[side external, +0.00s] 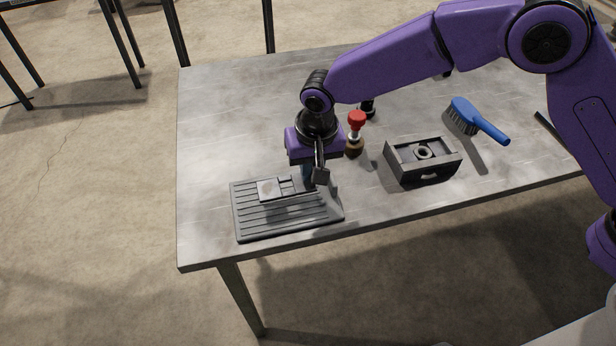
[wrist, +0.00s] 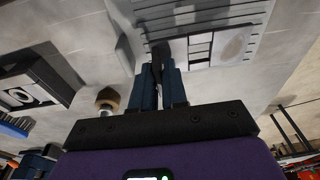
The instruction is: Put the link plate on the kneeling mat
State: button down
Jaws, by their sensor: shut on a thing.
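The link plate, a flat light grey piece with a paler square panel (side external: 269,189) and a slotted end, is over the ribbed dark grey kneeling mat (side external: 285,217). My gripper (side external: 309,182) points down over the mat's right rear part and is shut on the plate's slotted end. In the wrist view the plate (wrist: 233,45) extends right from between my blue fingers (wrist: 161,75), with the mat's slats (wrist: 200,12) behind it. I cannot tell whether the plate touches the mat. The gripped edge is partly hidden by the fingers.
A dark open box (side external: 432,173) with a ring inside stands right of the mat. A red-topped, brown-based object (side external: 356,122) stands behind my gripper. A blue brush (side external: 478,120) lies farther right. The table (side external: 215,125) is clear at the left; its front edge is close to the mat.

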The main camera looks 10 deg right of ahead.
jog(key=shift+w+a+f, duration=0.2)
jog(key=shift+f, duration=0.1)
jog(key=shift+w+a+f, duration=0.1)
jog(key=shift+f, duration=1.55)
jog(key=c, duration=1.2)
grip_release()
jog(key=shift+f, duration=0.1)
jog(key=shift+o, duration=0.2)
jog(key=r, duration=0.4)
jog(key=s+r, duration=0.1)
jog(key=r, duration=0.6)
jog(key=shift+s+d+r, duration=0.2)
jog(key=shift+s+r, duration=0.15)
jog(key=shift+s, duration=0.05)
jog(key=shift+r, duration=0.2)
